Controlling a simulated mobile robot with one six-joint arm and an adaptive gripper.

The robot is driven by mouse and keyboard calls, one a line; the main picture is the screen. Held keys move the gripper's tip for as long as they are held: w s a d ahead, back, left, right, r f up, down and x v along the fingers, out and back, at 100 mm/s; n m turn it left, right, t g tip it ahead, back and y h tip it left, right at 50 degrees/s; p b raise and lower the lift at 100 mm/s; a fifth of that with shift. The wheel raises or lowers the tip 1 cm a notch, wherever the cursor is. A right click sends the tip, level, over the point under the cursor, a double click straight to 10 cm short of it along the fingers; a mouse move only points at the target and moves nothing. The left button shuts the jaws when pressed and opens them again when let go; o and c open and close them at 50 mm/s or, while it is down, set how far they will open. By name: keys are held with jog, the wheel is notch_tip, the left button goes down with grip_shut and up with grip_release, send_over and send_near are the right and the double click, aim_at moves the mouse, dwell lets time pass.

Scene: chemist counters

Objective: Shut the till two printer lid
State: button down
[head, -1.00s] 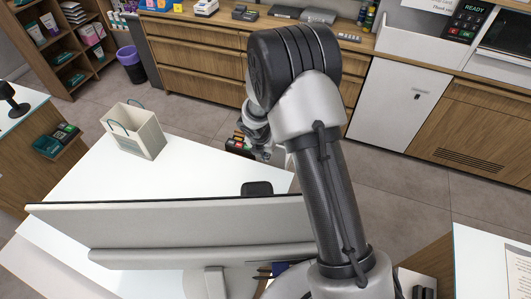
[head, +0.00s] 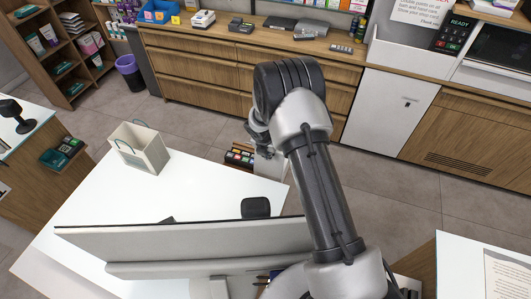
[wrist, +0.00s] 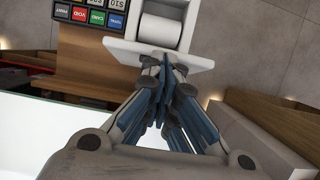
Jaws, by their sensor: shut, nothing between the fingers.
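In the wrist view a till printer (wrist: 160,28) shows a white paper roll in its uncovered bay. A white plate, apparently its lid (wrist: 198,63), stands open on the bay's near side. My gripper (wrist: 160,66) has its fingers together and empty, with the tips overlapping the lid's middle in the picture; I cannot tell whether they touch it. The till's keypad (wrist: 92,14) with coloured keys is left of the roll. In the head view the till keys (head: 239,155) show beyond the white counter, and my arm partly hides the printer there.
The white counter (head: 190,190) carries a paper bag (head: 140,147) and a large monitor (head: 190,245) near my arm.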

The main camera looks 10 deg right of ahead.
jog(key=w+d+f+b, duration=0.2)
jog(key=w+d, duration=0.2)
jog(key=w, duration=0.3)
jog(key=shift+d+f, duration=0.35)
jog(key=shift+d, duration=0.05)
jog(key=shift+w, duration=0.1)
dwell(0.5)
jog(key=s+v, duration=0.1)
jog(key=v, duration=1.1)
jog(key=shift+a+f, duration=0.25)
jog(key=shift+a, duration=0.05)
